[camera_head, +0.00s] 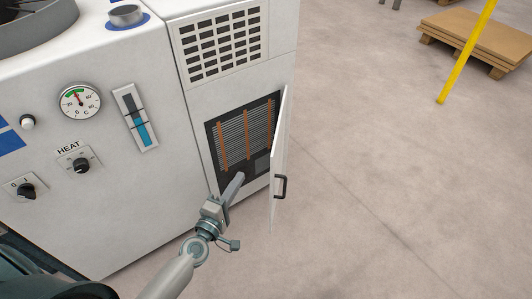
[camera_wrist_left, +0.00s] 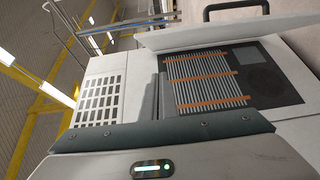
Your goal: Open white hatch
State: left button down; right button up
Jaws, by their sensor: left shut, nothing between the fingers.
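The white hatch (camera_head: 281,150) stands swung out from the machine's front, hinged along the right side of its opening. Its black handle (camera_head: 281,187) is on the outer face, to the right; the handle also shows at the top of the left wrist view (camera_wrist_left: 235,8). The opening (camera_head: 243,135) shows a dark recess with grey fins and orange strips. My left gripper (camera_head: 236,183) is shut and empty, in front of the lower part of the opening, left of the hatch and apart from the handle. My right gripper is in neither view.
The white machine (camera_head: 165,190) fills the left, with a gauge (camera_head: 79,101), a HEAT knob (camera_head: 81,165) and a vent grille (camera_head: 222,43). Bare floor (camera_head: 400,190) lies to the right. A yellow post (camera_head: 466,52) and a pallet with boards (camera_head: 478,36) stand at the back right.

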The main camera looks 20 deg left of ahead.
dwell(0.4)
pick_arm(q)
jog(key=w+d+p, duration=0.1)
jog(key=w+d, duration=0.4)
jog(key=w, duration=0.5)
jog(key=shift+w, duration=0.15)
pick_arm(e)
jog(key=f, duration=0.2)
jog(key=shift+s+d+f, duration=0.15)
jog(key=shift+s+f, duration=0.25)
pick_arm(q)
jog(key=shift+d, duration=0.15)
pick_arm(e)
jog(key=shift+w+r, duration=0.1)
